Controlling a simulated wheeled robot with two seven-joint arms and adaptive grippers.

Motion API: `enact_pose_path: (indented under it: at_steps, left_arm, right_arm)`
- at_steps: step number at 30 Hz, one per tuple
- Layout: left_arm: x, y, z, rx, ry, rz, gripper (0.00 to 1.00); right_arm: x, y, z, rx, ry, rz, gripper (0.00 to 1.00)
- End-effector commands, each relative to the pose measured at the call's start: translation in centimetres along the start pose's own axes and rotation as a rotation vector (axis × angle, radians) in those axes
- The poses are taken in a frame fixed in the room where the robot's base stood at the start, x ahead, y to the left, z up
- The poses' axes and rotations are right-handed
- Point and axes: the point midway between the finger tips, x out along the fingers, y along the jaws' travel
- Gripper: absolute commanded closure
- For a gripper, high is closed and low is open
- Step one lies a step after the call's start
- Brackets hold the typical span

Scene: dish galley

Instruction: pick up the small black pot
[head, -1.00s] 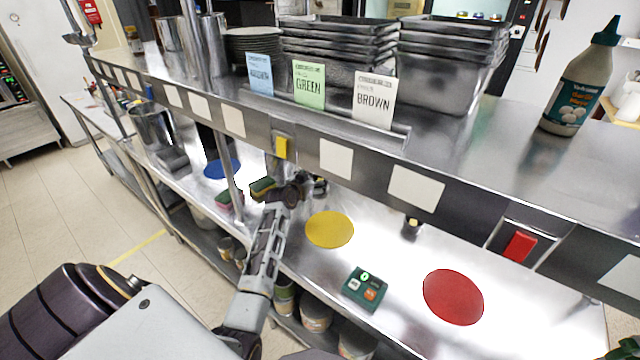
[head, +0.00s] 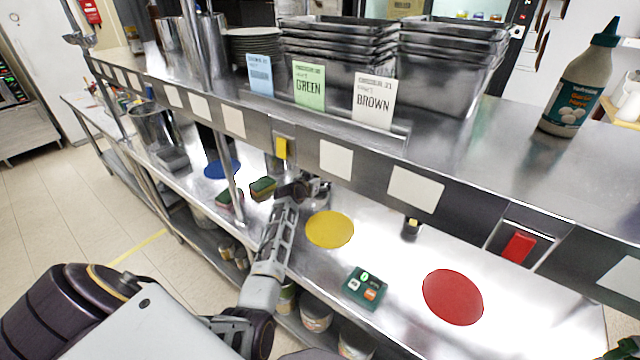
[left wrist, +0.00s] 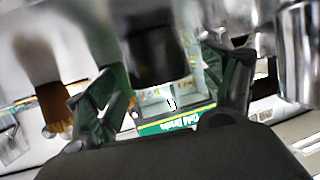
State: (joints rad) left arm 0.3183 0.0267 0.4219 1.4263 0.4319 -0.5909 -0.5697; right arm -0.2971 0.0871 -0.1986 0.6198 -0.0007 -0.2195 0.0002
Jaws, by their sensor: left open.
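My left gripper (head: 302,187) reaches in under the shelf, over the lower counter, just behind the yellow disc. In the left wrist view its two fingers (left wrist: 178,78) are spread apart. A blurred dark, rounded pot-like thing (left wrist: 155,55) shows between and beyond them, and looks like the small black pot; no contact is visible. In the head view, the shelf edge and gripper partly hide what stands there. Another small dark container with a yellow patch (head: 411,229) stands on the counter right of the yellow disc.
The shelf edge (head: 360,172) overhangs the counter. Yellow (head: 330,230), red (head: 453,297) and blue (head: 222,169) discs lie on it, with a green button box (head: 365,287) in front.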

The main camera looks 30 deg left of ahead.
Motion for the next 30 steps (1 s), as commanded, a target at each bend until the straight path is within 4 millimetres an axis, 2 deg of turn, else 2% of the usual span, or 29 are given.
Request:
enact_pose_path:
  at_steps: [11,23,30]
  left_arm:
    - [-0.03,-0.02,0.00,0.000,0.000,0.000,0.19]
    - [-0.03,-0.01,0.01,0.000,0.000,0.000,0.70]
    - [-0.05,-0.01,-0.08,0.000,0.001,0.000,0.70]
  right_arm:
    - [0.00,-0.07,0.01,0.000,0.000,-0.001,0.60]
    - [0.00,-0.06,0.02,0.001,0.000,-0.001,0.60]
    - [0.00,-0.06,0.02,0.001,0.000,-0.001,0.60]
